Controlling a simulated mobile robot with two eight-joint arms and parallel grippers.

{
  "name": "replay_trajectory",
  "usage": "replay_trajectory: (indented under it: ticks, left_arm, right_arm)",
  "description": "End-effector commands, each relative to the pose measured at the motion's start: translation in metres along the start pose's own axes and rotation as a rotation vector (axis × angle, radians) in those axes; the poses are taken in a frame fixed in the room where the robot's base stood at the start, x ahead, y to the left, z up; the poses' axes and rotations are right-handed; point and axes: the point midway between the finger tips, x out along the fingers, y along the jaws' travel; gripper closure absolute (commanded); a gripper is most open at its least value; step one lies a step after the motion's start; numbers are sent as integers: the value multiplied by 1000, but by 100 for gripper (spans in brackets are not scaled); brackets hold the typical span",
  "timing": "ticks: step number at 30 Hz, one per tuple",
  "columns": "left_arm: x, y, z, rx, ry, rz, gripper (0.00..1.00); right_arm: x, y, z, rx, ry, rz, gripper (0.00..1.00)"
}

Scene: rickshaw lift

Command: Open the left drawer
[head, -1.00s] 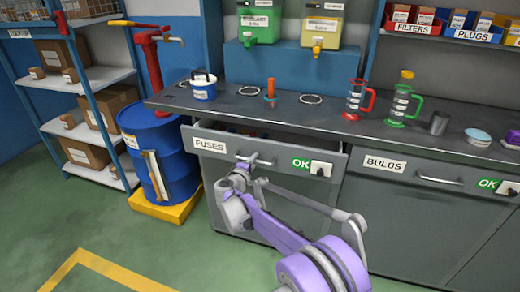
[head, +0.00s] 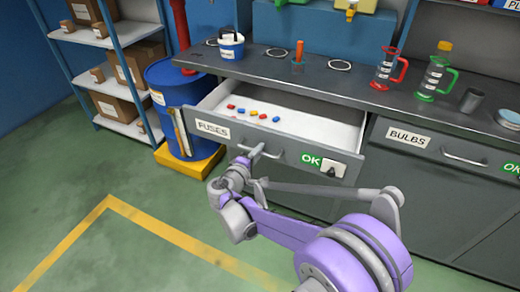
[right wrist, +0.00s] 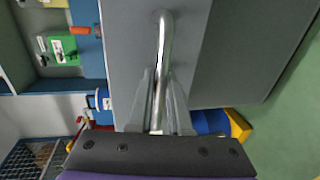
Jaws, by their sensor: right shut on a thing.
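The left drawer (head: 292,147), labelled FUSES, is pulled out from the counter and shows a white inside with several red, blue and yellow fuses (head: 252,113) near its left side. My right gripper (head: 246,160) is shut on the drawer's metal bar handle (head: 271,155). In the right wrist view the handle (right wrist: 162,45) runs down between the two fingers (right wrist: 160,100). My left gripper is not in view.
The shut BULBS drawer (head: 420,160) is to the right. A blue drum (head: 180,90) stands close to the left. The worktop (head: 345,90) holds a white-and-blue bucket (head: 231,46), jugs and a grey cup. Green floor (head: 90,190) in front is clear.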

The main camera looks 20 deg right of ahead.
Motion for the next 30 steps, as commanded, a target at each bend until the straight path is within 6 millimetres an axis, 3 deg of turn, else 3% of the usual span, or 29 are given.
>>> replay_trajectory:
  ticks: [4,5,6,17,20,30]
  left_arm:
    - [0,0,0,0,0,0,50]
    - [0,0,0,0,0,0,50]
    - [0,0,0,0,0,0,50]
    - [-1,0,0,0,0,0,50]
    - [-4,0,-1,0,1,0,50]
    - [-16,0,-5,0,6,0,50]
  right_arm:
    - [0,0,0,0,0,0,100]
    - [0,0,0,0,0,0,77]
    - [0,0,0,0,0,0,71]
    - [-4,0,0,0,1,0,71]
    - [-15,1,-1,0,3,0,71]
    - [-82,1,-1,0,4,0,71]
